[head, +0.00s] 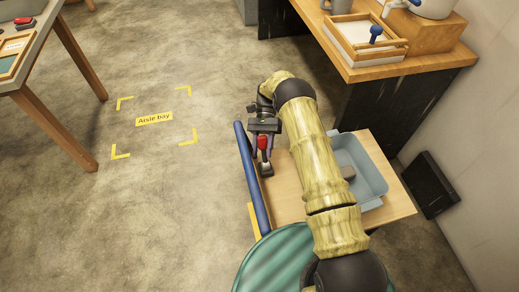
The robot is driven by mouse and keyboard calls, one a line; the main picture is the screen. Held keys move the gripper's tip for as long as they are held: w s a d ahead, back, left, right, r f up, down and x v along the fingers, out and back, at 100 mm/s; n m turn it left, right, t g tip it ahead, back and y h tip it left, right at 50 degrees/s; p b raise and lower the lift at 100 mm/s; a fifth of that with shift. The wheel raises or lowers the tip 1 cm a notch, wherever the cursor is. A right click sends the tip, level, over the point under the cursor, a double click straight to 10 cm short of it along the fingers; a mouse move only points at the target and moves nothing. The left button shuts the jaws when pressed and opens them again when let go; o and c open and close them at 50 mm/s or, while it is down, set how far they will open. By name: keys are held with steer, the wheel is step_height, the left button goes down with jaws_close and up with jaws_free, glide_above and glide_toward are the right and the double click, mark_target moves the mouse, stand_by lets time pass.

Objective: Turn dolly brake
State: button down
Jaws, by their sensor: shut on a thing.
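The dolly (290,205) is a low wooden deck with a blue bar (252,180) along its left side. A brake lever with a red grip (263,142) and a dark base (266,170) stands on the deck near that bar. My gripper (264,147) points down over the lever, with its fingers on either side of the red grip, and is shut on it. My arm crosses the deck and hides part of it.
A grey-blue tub (372,168) with a small greyish block (347,172) sits on the dolly's right part. A marked floor bay labelled "Aisle bay" (154,119) is empty. Tables stand at left (70,50) and upper right (400,70). A dark panel (432,185) leans near the wall.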

steer(key=shift+w+a, duration=0.1)
stand_by(0.3)
steer(key=c, duration=0.9)
jaws_free()
steer(key=shift+c, duration=0.2)
step_height(320, 180, up, 10)
steer(key=shift+f+p, duration=0.1)
steer(key=shift+p, duration=0.65)
